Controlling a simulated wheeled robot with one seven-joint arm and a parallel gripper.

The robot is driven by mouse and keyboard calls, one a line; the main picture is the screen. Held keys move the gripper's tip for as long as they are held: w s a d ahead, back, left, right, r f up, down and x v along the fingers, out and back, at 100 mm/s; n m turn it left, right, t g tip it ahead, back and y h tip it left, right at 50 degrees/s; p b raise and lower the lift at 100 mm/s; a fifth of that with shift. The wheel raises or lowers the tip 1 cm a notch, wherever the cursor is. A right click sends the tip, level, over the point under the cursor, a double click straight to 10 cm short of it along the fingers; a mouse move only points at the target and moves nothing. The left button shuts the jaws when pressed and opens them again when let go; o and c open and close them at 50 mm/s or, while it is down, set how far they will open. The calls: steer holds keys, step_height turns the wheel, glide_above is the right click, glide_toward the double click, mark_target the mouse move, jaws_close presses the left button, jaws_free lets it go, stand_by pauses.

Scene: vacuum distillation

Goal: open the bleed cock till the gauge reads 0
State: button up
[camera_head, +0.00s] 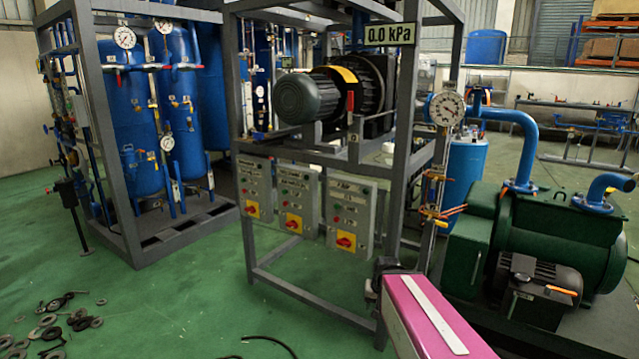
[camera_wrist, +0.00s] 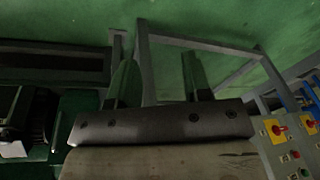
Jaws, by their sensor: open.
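The readout sign (camera_head: 390,34) hangs on the top of the grey frame and shows 0.0 kPa. A round dial gauge (camera_head: 446,108) stands at the right post; its needle is too small to read. Below it, a thin pipe carries small cocks with orange and yellow parts (camera_head: 434,213). I cannot tell which is the bleed cock or how its handle is turned. My gripper (camera_wrist: 158,70) is open and empty in the wrist view, its two fingers apart, with the frame's grey bars and green floor beyond. No cock shows between the fingers.
Control boxes with red-and-yellow switches (camera_head: 293,222) hang on the frame (camera_head: 300,307); one switch (camera_wrist: 273,129) shows at the wrist view's right. A green pump (camera_head: 560,245) stands right. Loose rings (camera_head: 50,320) lie on the floor at left. Green floor (camera_head: 190,300) between is mostly clear.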

steer(key=s, duration=0.1)
steer(key=s+n+g, duration=0.1)
steer(key=s+g, duration=0.1)
steer(key=shift+s+d+f+h, duration=0.2)
steer(key=shift+f+h, duration=0.05)
steer(key=shift+h, duration=0.15)
stand_by(2.4)
steer(key=n+t+h, duration=0.6)
steer(key=t+h, duration=0.4)
steer(key=h, duration=0.5)
glide_toward(441, 225)
steer(key=x, duration=1)
steer(key=shift+w+d, duration=0.2)
steer(key=shift+d, duration=0.05)
jaws_close()
